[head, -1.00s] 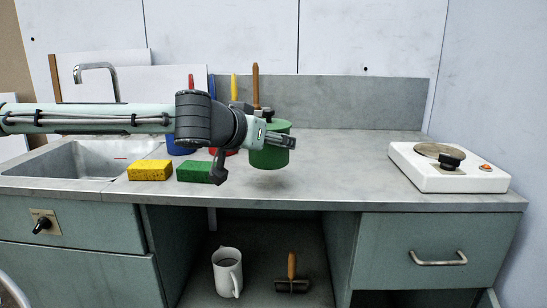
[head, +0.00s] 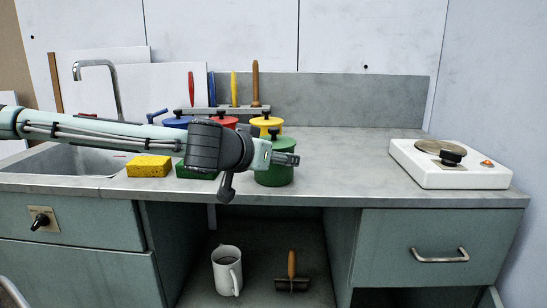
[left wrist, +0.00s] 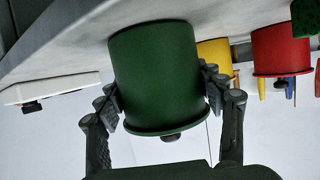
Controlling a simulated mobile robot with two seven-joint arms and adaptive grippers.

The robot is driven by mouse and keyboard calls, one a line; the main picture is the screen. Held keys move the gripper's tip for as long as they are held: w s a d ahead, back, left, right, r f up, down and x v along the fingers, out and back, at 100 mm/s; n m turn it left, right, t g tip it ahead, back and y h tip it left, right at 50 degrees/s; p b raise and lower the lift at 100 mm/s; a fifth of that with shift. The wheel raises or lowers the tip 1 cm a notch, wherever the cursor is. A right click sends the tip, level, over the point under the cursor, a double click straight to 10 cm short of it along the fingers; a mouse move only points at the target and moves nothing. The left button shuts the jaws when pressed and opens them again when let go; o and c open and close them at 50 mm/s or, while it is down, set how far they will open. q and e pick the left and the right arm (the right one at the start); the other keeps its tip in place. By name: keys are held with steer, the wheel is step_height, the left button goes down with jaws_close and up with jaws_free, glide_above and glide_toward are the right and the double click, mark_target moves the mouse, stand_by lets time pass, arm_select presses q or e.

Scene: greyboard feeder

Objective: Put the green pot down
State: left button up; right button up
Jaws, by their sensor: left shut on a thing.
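The green pot (head: 274,176) with its lid and dark knob is upright near the front middle of the counter. My left gripper (head: 287,159) is shut around its sides. In the left wrist view, which is upside down, the green pot (left wrist: 155,75) sits between the two fingers (left wrist: 160,92), with a pad against each side. The pot's base is at or very near the counter top (head: 340,170); no clear gap shows beneath it. My right gripper is in neither view.
Yellow (head: 266,122), red (head: 223,122) and blue (head: 178,122) pots stand behind. A white hotplate (head: 450,175) is at right. The counter between pot and hotplate is clear.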

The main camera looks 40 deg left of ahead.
mark_target(263, 188)
arm_select(q)
steer(key=o, duration=1.4)
steer(key=shift+s+r, duration=0.15)
steer(key=shift+r, duration=0.1)
steer(key=shift+p+v, duration=0.55)
steer(key=shift+v, duration=0.6)
steer(key=shift+s+a+r, duration=0.1)
steer(key=shift+s+r, duration=0.2)
steer(key=shift+s, duration=0.25)
steer(key=shift+s+d+r, duration=0.1)
steer(key=shift+s+d, duration=0.2)
steer(key=shift+s, duration=0.15)
steer(key=shift+s+d+b, duration=0.1)
steer(key=shift+s+b, duration=0.2)
steer(key=shift+b, duration=0.2)
steer(key=shift+b+v, duration=0.65)
steer(key=shift+v, duration=0.4)
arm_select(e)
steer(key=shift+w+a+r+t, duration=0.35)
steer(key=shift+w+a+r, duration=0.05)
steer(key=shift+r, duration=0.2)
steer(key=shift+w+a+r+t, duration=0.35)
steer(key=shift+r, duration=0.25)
